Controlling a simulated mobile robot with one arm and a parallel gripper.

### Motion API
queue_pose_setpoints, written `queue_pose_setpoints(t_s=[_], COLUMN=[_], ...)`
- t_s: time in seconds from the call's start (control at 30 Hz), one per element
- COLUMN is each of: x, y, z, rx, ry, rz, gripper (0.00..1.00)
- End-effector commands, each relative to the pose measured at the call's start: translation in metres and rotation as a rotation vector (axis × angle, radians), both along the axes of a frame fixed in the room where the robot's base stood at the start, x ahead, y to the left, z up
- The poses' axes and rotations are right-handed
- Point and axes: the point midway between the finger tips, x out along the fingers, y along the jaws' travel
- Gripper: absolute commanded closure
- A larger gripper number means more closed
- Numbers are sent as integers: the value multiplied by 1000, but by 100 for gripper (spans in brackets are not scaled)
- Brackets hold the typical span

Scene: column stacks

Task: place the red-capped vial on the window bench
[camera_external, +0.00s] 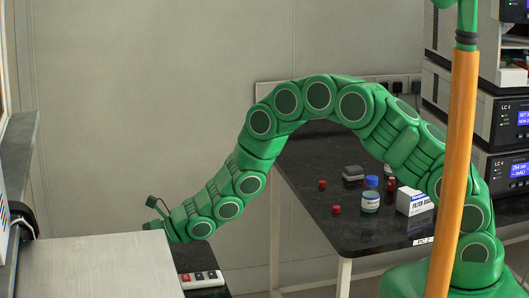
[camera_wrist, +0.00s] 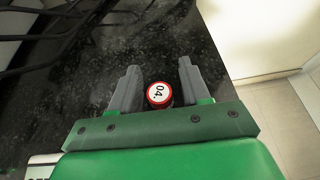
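The red-capped vial (camera_wrist: 159,95) shows in the wrist view from above, its cap marked "04". It is between the two grey fingers of my gripper (camera_wrist: 158,80), with a gap on each side of the cap, so the gripper looks open. The vial's body is hidden under the cap. A dark speckled bench top (camera_wrist: 110,70) shows below it. In the external view my gripper (camera_external: 155,208) is at the lower left, partly in view, and I cannot make out the vial there.
Dark cables (camera_wrist: 75,35) lie at the upper left of the wrist view; the bench edge runs down the right. In the external view, a power strip (camera_external: 202,279) lies below my arm. A black table (camera_external: 360,235) holds a blue-capped bottle (camera_external: 371,196), a white box (camera_external: 413,202) and small red-capped items (camera_external: 336,210).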

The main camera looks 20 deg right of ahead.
Motion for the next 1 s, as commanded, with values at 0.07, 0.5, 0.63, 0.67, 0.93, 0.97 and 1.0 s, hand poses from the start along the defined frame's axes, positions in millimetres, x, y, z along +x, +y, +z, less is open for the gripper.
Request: queue_pose_setpoints(t_s=[0.07, 0.5, 0.63, 0.67, 0.93, 0.97, 1.0], x=[0, 0, 0, 0, -2, -1, -2], y=[0, -9, -23, -27, -62, -66, -72], z=[0, 7, 14, 15, 30, 32, 34], rx=[0, 0, 1, 2, 2, 2, 1], ry=[0, 1, 0, -1, 0, 0, 0], rz=[0, -2, -2, -2, -2, -2, -3], gripper=[49, 49, 49, 49, 49, 49, 49])
